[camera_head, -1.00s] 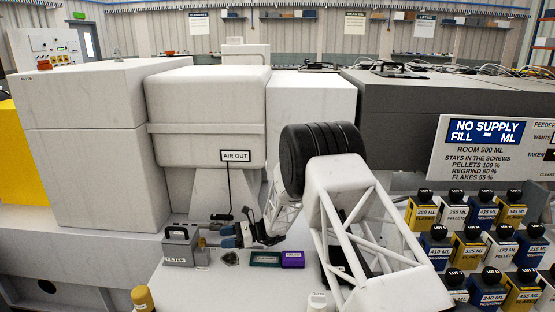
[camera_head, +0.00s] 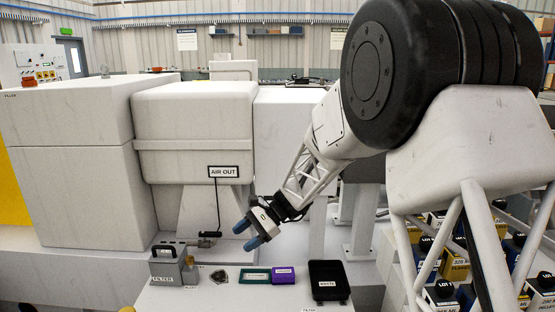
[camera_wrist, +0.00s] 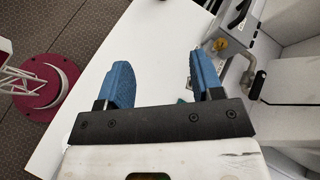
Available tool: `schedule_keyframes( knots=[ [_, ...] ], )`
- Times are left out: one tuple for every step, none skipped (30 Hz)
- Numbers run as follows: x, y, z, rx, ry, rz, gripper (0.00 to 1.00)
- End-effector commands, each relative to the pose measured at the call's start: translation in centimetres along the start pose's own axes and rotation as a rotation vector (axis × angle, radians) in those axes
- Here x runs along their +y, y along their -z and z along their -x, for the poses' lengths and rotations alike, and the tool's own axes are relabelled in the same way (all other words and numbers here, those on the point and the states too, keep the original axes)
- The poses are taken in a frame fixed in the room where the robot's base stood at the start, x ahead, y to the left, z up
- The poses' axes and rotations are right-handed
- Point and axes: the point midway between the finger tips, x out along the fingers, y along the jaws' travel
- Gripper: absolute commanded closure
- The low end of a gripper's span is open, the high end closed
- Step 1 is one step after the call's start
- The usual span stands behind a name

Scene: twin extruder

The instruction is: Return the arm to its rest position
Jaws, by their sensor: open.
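My gripper (camera_head: 249,232) has blue fingertips and is held in the air above the white table, in front of the machine's lower wall. In the wrist view my gripper (camera_wrist: 157,82) shows two blue fingers spread apart with nothing between them. My arm spans the right side of the head view, its black joint large and close to the camera. The grey filter box (camera_head: 172,268) stands on the table to the left of the gripper, apart from it.
A dark clump (camera_head: 219,276), a green tray (camera_head: 255,276), a purple block (camera_head: 283,275) and a black tray (camera_head: 329,283) lie on the table. Several labelled bottles (camera_head: 441,293) stand at the right, partly hidden by my arm. The AIR OUT sign (camera_head: 226,171) is on the machine.

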Motion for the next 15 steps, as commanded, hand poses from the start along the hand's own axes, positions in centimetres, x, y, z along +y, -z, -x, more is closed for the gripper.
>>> schedule_keyframes(
  knots=[
    [0.9,-1.1,0.9,0.028,-0.009,0.022,0.4],
    [1.5,-1.6,1.3,0.044,-0.018,0.035,0.4],
    [2.2,-2.3,1.8,0.064,-0.028,0.054,0.4],
    [2.8,-2.7,2.2,0.079,-0.036,0.067,0.4],
    [3.3,-3.2,2.6,0.096,-0.044,0.08,0.4],
    [4.1,-3.8,3.1,0.118,-0.054,0.096,0.4],
    [4.7,-4.3,3.5,0.134,-0.062,0.11,0.4],
    [5.3,-4.8,3.9,0.149,-0.07,0.124,0.4],
    [6.1,-5.4,4.4,0.17,-0.081,0.141,0.4],
    [6.7,-5.9,4.8,0.187,-0.089,0.154,0.4],
    [7.4,-6.3,5.1,0.202,-0.098,0.167,0.4],
    [8.2,-6.9,5.6,0.223,-0.11,0.186,0.4],
    [8.8,-7.3,5.9,0.239,-0.118,0.198,0.4],
    [9.4,-7.7,6.3,0.256,-0.127,0.211,0.4],
    [10.3,-8.3,6.7,0.277,-0.138,0.228,0.4]
  ],
)
